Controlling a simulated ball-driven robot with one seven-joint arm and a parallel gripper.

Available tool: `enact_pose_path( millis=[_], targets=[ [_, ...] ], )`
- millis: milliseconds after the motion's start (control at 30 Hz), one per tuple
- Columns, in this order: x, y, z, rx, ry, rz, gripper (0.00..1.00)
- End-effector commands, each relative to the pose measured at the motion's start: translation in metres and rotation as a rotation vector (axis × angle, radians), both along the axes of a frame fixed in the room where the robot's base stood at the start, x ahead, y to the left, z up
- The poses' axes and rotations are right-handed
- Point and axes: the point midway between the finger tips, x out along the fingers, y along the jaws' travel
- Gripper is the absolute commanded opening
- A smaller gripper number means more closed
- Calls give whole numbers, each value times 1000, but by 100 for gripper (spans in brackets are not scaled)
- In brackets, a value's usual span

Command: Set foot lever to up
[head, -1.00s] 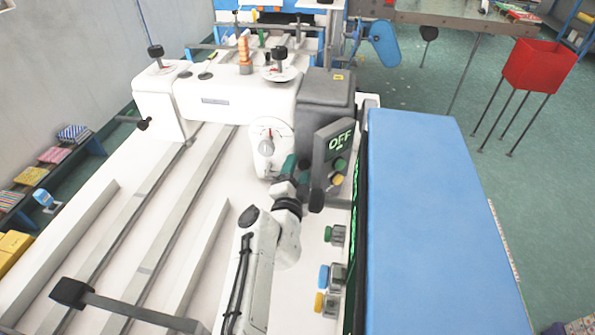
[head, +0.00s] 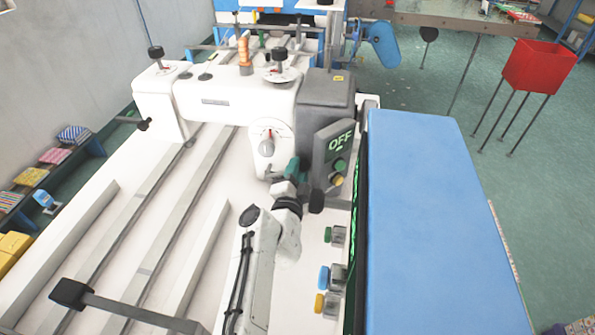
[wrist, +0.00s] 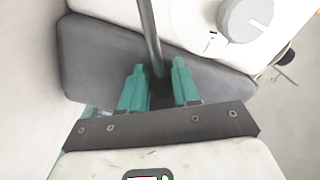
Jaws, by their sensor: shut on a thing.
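My gripper (wrist: 160,88) has teal fingers, one on each side of the black end of a grey rod in the wrist view. This rod, which looks like the foot lever (wrist: 149,35), rises from between the fingers toward the top of the picture. The gripper is shut on its dark end. In the head view my gripper (head: 293,170) is beside the grey machine housing, below the white dial and left of the OFF panel. The lever is mostly hidden there by my arm and fingers, so its up or down position cannot be told.
The panel (head: 334,155) reads OFF and has green and yellow buttons. The white dial (head: 268,145) is close to my gripper. More buttons (head: 332,277) line the edge beside the long blue surface (head: 435,220). Metal rails (head: 175,215) cross the white bed at left.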

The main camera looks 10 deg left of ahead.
Motion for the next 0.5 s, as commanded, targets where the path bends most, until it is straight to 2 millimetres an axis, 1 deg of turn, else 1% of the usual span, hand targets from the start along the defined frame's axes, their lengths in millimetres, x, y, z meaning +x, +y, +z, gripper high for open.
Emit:
enact_pose_path(
  millis=[267, 500],
  targets=[
    [0, 0, 0, -2, 0, 0, 0],
    [0, 0, 9, -70, 3, 1, 0]
  ],
)
